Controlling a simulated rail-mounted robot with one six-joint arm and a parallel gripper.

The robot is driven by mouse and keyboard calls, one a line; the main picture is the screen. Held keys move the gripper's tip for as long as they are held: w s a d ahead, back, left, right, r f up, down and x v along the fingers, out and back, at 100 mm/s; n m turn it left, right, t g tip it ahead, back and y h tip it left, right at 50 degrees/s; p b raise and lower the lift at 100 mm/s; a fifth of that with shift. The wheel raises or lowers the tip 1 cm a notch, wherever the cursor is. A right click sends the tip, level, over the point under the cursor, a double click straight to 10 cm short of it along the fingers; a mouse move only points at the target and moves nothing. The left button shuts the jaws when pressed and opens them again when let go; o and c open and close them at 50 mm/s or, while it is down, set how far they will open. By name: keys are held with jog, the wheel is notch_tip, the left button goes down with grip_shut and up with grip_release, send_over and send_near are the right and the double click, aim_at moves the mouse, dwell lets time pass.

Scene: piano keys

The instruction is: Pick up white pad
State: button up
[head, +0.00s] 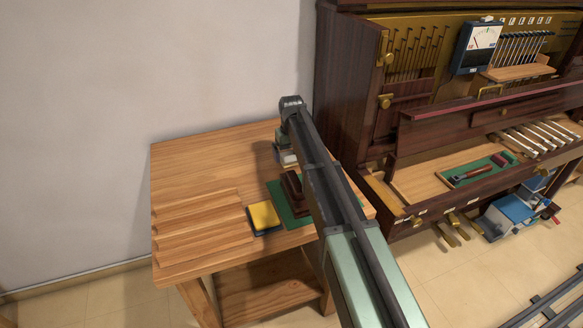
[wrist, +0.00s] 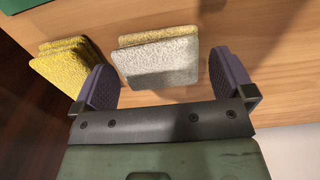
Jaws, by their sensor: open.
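The white pad (wrist: 160,66) is a pale, rough-surfaced slab on the wooden table in the wrist view. It lies between the two dark purple fingers of my gripper (wrist: 162,62), with a gap on each side. The fingers are open and hold nothing. A yellow pad edge (wrist: 157,36) shows along the white pad's far side; I cannot tell if they touch. In the head view my arm hides most of this spot, and only a small pale and dark stack (head: 285,155) shows beside it.
Yellow pads (wrist: 72,68) lie just left of the left finger. In the head view a yellow pad (head: 263,216) on a dark one, a green mat (head: 283,205) and a brown block (head: 292,188) lie on the table (head: 190,160). A piano (head: 345,100) stands right; a wall is behind.

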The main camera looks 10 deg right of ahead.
aim_at(291, 155)
jog(key=shift+f, duration=0.95)
jog(key=shift+r, duration=0.25)
jog(key=c, duration=0.9)
jog(key=shift+r, duration=0.1)
notch_tip(291, 155, up, 20)
jog(key=p, duration=2)
jog(key=o, duration=0.4)
jog(key=shift+c, duration=1.3)
